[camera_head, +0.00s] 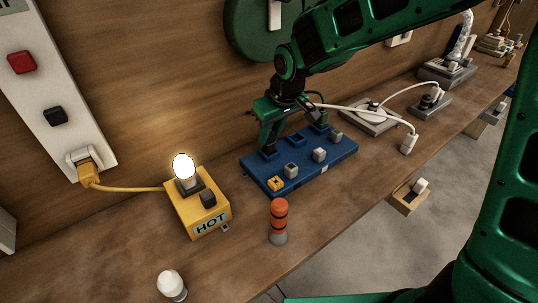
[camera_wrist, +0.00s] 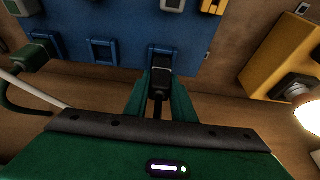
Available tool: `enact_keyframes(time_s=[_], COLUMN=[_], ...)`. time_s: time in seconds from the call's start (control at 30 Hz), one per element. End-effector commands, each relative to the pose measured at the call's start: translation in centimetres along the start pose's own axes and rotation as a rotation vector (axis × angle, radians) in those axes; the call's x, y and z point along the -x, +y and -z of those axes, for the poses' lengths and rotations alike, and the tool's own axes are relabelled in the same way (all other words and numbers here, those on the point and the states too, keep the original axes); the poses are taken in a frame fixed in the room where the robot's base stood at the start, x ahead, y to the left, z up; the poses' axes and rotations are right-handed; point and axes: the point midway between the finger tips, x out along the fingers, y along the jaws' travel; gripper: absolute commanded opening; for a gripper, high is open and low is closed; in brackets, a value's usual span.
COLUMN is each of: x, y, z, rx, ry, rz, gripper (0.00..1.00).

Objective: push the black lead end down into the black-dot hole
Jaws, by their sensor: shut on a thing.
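My gripper (camera_head: 268,142) points down at the back left corner of the blue block (camera_head: 318,166). In the wrist view its two green fingers (camera_wrist: 160,98) are shut on the black lead end (camera_wrist: 161,72), with a dark cable running back between them. The lead end's tip is at a raised blue-framed hole (camera_wrist: 160,49), the one closest to the yellow box. How deep it sits, or whether it is only on the rim, I cannot tell. No black dot can be made out. Two more blue frames follow along this edge; the middle frame (camera_wrist: 102,51) looks empty.
A dark green plug (camera_wrist: 30,55) with a cable is by the far frame. Several small blocks stand along the block's front. The yellow HOT box (camera_head: 200,212) with a lit bulb is left. White cables run right.

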Motion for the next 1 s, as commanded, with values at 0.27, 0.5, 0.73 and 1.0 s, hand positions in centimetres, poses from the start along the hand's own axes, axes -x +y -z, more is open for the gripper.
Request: enact_keyframes(time_s=[0.27,0.5,0.73,1.0], x=[-0.29,-0.52,-0.74,-0.99], y=[0.0,0.0,0.0,0.01], z=[-0.12,-0.2,-0.27,-0.36], rx=[0.0,0.0,0.0,0.0], ry=[-0.001,-0.001,0.0,0.0], rz=[0.0,0.0,0.0,0.0], gripper=[0.0,0.0,0.0,0.0])
